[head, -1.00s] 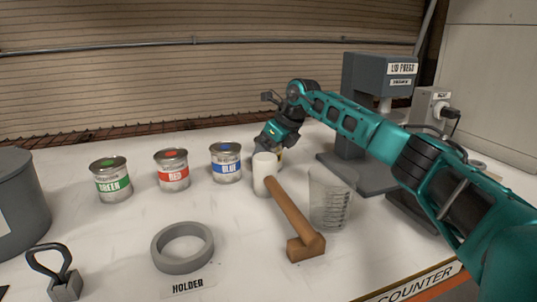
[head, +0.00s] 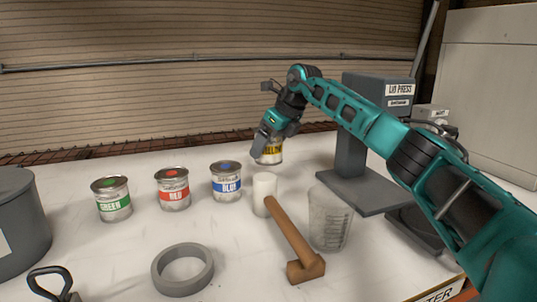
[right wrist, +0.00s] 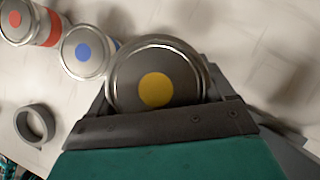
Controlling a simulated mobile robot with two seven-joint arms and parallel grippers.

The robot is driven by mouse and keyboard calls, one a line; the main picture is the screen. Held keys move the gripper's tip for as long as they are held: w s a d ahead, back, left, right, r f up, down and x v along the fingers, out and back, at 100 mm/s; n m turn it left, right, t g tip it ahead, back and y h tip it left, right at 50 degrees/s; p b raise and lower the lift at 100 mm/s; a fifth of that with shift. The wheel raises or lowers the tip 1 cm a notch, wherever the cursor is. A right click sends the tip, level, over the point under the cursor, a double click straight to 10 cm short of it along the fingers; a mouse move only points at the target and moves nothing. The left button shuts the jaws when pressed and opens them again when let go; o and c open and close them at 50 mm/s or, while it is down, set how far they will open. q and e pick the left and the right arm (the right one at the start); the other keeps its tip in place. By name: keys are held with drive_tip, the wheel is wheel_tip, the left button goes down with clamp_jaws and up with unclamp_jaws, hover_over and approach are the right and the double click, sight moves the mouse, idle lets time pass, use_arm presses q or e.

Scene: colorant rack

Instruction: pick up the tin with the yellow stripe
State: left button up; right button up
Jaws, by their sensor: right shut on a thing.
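The tin with the yellow stripe (head: 271,152) is in my right gripper (head: 262,145), which is shut on it. In the head view the tin looks raised off the counter, behind the white-headed mallet, with its left part hidden by the gripper. In the right wrist view the yellow-dotted lid (right wrist: 155,90) fills the space between the fingers of the gripper (right wrist: 158,100). My left gripper does not show.
The blue tin (head: 226,183), red tin (head: 173,190) and green tin (head: 112,200) stand in a row to the left. The mallet (head: 290,236), clear beaker (head: 329,220) and grey ring holder (head: 183,270) are nearer. The lid press (head: 351,150) stands right.

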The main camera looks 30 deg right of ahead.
drive_tip(key=shift+r+p, duration=1.55)
drive_tip(key=shift+r, duration=4.6)
